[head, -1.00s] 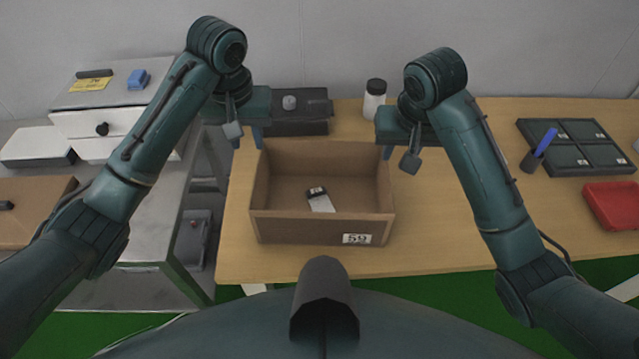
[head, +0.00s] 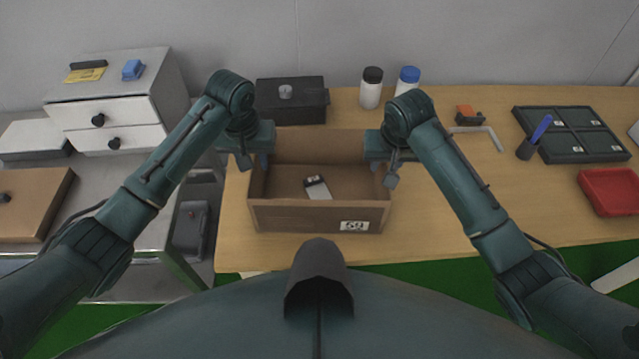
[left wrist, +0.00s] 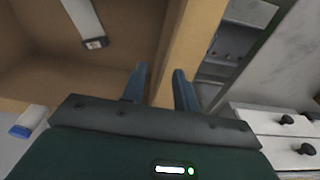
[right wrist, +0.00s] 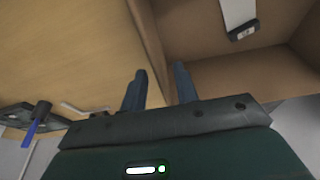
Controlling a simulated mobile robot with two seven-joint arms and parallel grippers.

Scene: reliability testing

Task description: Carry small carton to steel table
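The small carton (head: 290,217) is an open brown box with a "59" label on its front, standing on the wooden table. A grey and white item (head: 317,188) lies inside it. My left gripper (head: 257,160) is at the carton's left wall, its fingers apart on either side of the wall in the left wrist view (left wrist: 160,88). My right gripper (head: 378,165) straddles the right wall likewise in the right wrist view (right wrist: 160,88). Any contact between fingers and walls is unclear. The steel table (head: 168,210) stands at the left.
The steel table carries a white drawer unit (head: 125,110) and a brown board (head: 35,195). A dark box (head: 290,100) and two bottles (head: 371,90) (head: 407,80) stand behind the carton. A black tray (head: 570,135) and red bin (head: 610,190) are at right.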

